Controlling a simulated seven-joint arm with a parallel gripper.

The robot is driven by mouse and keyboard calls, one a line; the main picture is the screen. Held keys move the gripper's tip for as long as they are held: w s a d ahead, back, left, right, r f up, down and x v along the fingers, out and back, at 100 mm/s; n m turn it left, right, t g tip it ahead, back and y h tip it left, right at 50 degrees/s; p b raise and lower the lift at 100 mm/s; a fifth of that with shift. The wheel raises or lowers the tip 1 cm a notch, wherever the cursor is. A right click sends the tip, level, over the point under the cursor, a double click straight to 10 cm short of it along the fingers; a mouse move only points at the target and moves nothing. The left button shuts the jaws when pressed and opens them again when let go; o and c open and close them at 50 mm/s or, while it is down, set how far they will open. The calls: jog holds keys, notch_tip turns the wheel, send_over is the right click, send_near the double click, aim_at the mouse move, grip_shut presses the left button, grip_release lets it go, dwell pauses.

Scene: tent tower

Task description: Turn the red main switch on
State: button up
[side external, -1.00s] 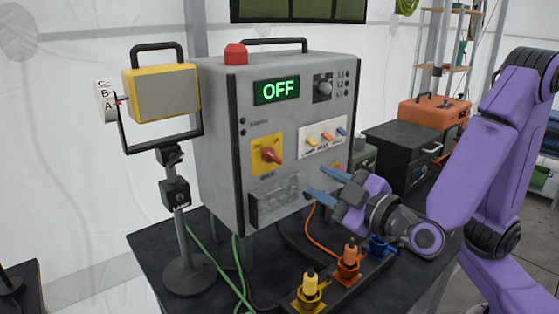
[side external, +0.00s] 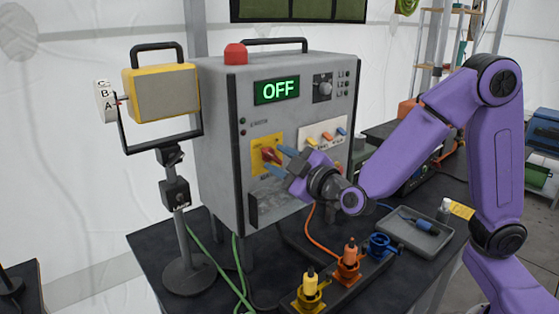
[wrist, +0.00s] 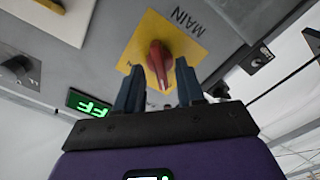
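The red main switch (side external: 267,155) is a rotary handle on a yellow plate on the front of the grey control box (side external: 217,170). The box's display (side external: 277,90) reads OFF in green. In the wrist view the switch (wrist: 157,60) sits on its yellow plate marked MAIN, its handle end reaching between my fingers. My gripper (side external: 281,161) is open at the switch, one blue finger on each side. In the wrist view a small gap shows between the handle and each finger of my gripper (wrist: 159,88).
A lamp on a stand (side external: 177,220) is at left. A grey tray (side external: 447,243) lies at right.

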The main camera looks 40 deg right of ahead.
jog(key=shift+w, duration=0.35)
grip_shut()
